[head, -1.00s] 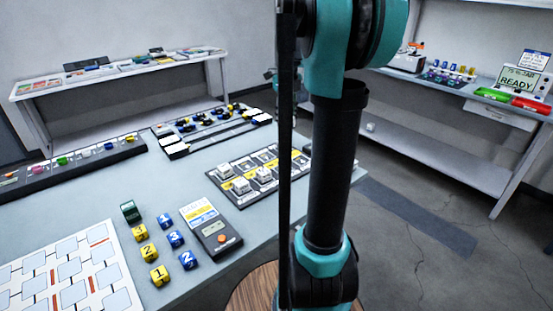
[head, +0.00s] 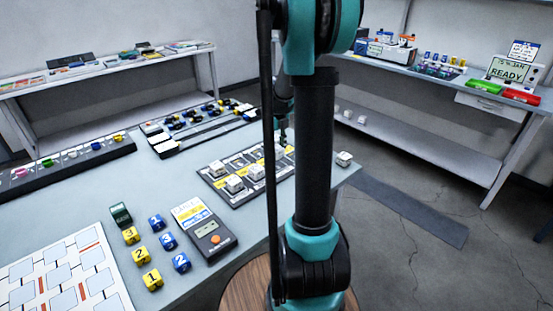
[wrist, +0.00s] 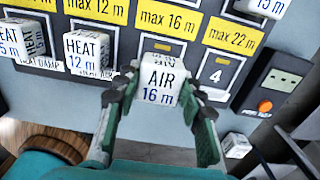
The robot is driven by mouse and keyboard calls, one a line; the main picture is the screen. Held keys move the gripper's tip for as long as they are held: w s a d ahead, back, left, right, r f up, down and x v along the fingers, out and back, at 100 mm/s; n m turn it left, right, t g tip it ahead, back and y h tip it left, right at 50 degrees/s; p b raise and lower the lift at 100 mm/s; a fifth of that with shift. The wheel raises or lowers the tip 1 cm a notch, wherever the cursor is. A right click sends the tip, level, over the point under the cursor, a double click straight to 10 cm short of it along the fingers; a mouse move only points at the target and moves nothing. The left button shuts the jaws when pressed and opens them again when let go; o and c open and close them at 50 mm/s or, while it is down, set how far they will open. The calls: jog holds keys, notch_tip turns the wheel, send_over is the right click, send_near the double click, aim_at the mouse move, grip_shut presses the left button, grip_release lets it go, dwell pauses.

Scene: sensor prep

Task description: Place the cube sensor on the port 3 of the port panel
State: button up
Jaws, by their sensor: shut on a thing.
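My gripper (wrist: 160,88) is shut on a white cube sensor (wrist: 159,84) marked "AIR 16 m" in the wrist view. The cube is over the port panel (head: 214,178), at the slot below the "max 16 m" label (wrist: 168,20). It hides that slot's number, between the "HEAT 12 m" cube (wrist: 88,50) on its left and port 4 (wrist: 217,75) on its right. I cannot tell whether the cube touches the panel. In the head view my arm hides most of the gripper and the held cube.
Another "HEAT" cube (wrist: 27,40) sits at the panel's left. A device with an orange button (wrist: 278,85) lies right of the panel. A loose white cube (head: 344,158) stands near the table's right edge. Numbered yellow and blue cubes (head: 168,241) stand by a handheld meter (head: 203,228).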

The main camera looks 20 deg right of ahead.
aim_at(277, 158)
jog(key=shift+f, duration=2.05)
jog(key=shift+f, duration=0.15)
jog(key=o, duration=1.2)
jog(key=shift+o, duration=0.2)
